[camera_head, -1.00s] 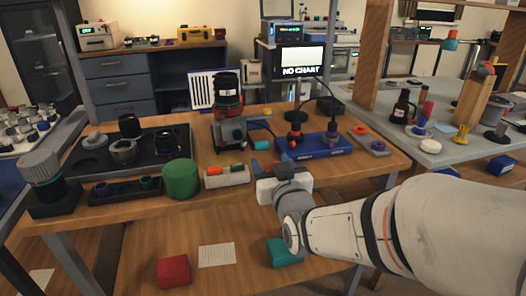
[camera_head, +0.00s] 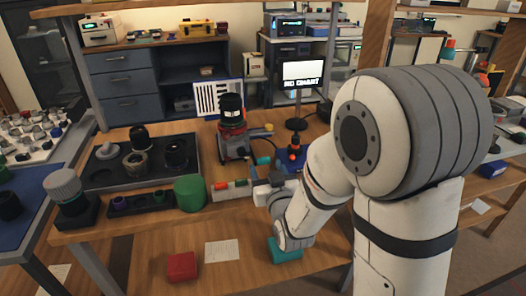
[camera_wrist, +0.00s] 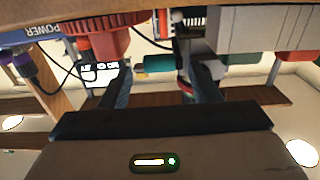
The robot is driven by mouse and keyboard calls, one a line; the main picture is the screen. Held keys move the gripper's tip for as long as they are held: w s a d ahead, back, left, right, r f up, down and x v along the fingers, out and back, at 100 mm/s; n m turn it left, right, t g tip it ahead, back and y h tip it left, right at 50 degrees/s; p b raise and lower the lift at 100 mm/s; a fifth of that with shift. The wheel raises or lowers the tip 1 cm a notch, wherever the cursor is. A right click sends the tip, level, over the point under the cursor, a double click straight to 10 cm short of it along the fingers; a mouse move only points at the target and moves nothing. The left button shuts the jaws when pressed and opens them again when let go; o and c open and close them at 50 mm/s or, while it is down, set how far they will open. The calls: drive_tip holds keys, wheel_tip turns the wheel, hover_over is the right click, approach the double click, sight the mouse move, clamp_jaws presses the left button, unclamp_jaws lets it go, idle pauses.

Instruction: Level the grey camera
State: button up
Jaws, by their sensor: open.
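The grey camera (camera_head: 236,148) stands at the back middle of the wooden bench in the head view, with a dark lens (camera_head: 231,108) with a red band pointing up from it. A small teal knob (camera_head: 263,161) is at its lower right. My gripper (camera_head: 262,177) is low over the bench, just in front of the knob; my arm hides part of this area. In the wrist view my gripper (camera_wrist: 163,82) is open, with the teal knob (camera_wrist: 160,63) showing between its fingers. I cannot tell whether they touch it. The camera's tilt is unclear.
A green cylinder (camera_head: 190,193) and a small white block with coloured buttons (camera_head: 230,189) stand left of my gripper. A striped chart (camera_head: 217,98) is behind the camera, near a NO CHART screen (camera_head: 302,73). The blue box (camera_head: 289,163) is partly hidden by my arm.

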sight(264, 163)
drive_tip(key=p, duration=0.3)
drive_tip(key=shift+w+r+p, duration=0.15)
drive_tip(key=shift+w+p, duration=0.15)
drive_tip(key=shift+p, duration=0.05)
drive_tip(key=shift+f+x, duration=0.2)
drive_tip(key=shift+x, duration=1.1)
drive_tip(key=shift+a, duration=0.1)
drive_tip(key=shift+c, duration=0.2)
